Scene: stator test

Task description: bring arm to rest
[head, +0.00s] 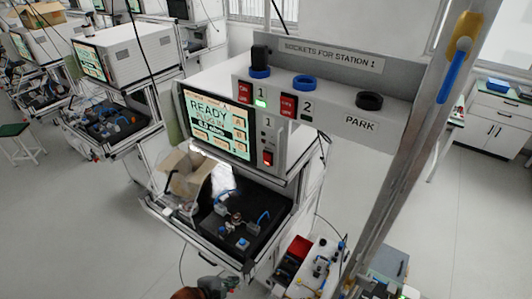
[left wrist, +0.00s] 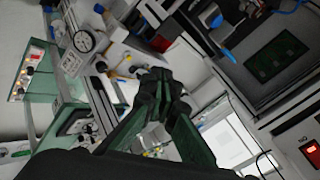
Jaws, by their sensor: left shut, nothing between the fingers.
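My left gripper (head: 228,281) shows small at the bottom edge of the head view, below the test station's open bay. In the left wrist view my left gripper (left wrist: 155,80) has its dark fingers together at the tips, with nothing between them. It is apart from the equipment behind it. My right gripper does not show in either view.
A test station with a lit READY screen (head: 217,124) stands in the middle, its bay (head: 262,197) open below. A socket panel (head: 330,112) has a PARK socket (head: 369,101).

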